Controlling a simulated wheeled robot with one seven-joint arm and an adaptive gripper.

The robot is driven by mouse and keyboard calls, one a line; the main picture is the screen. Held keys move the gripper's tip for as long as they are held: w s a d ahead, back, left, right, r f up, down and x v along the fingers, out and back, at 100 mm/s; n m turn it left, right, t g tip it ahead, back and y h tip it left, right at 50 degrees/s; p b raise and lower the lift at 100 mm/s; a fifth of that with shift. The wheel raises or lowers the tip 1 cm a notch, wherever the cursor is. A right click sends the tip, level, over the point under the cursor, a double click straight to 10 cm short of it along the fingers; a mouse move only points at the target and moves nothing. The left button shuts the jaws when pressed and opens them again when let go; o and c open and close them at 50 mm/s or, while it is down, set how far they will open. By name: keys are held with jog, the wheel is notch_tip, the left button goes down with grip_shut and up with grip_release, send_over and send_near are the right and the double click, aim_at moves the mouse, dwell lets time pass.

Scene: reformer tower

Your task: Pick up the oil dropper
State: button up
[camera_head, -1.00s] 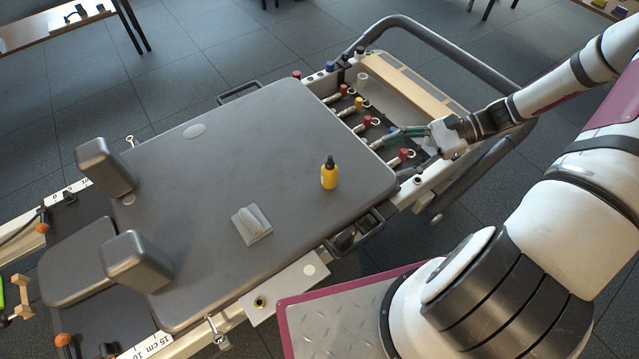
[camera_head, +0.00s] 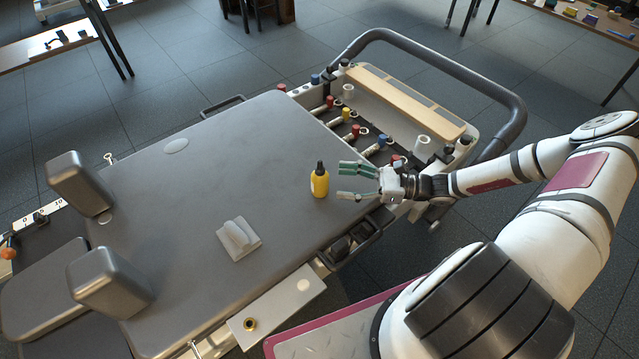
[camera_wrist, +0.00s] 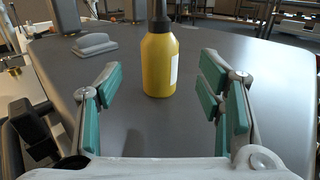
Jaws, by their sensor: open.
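The oil dropper (camera_head: 320,183) is a small yellow bottle with a black tip. It stands upright on the grey padded carriage top (camera_head: 210,190) near its right end. My gripper (camera_head: 342,181) is open and empty, just to the right of the bottle, with its green-padded fingers pointing at it. In the wrist view the bottle (camera_wrist: 159,65) stands ahead of the fingertips, roughly midway between them, with a pale label on its right side. The top of its tip is cut off by the frame edge. The fingers do not appear to touch it.
A light grey block with an upright ridge (camera_head: 239,239) lies on the pad left of the bottle. Two grey shoulder rests (camera_head: 80,183) stand at the left end. Springs with coloured knobs (camera_head: 346,115) and a handle rail (camera_head: 440,65) lie beyond the pad's right end.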

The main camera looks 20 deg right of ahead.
aim_at(320, 178)
jog(key=shift+b+x, duration=1.3)
jog(key=shift+x, duration=2.2)
jog(key=shift+r, duration=0.15)
grip_shut()
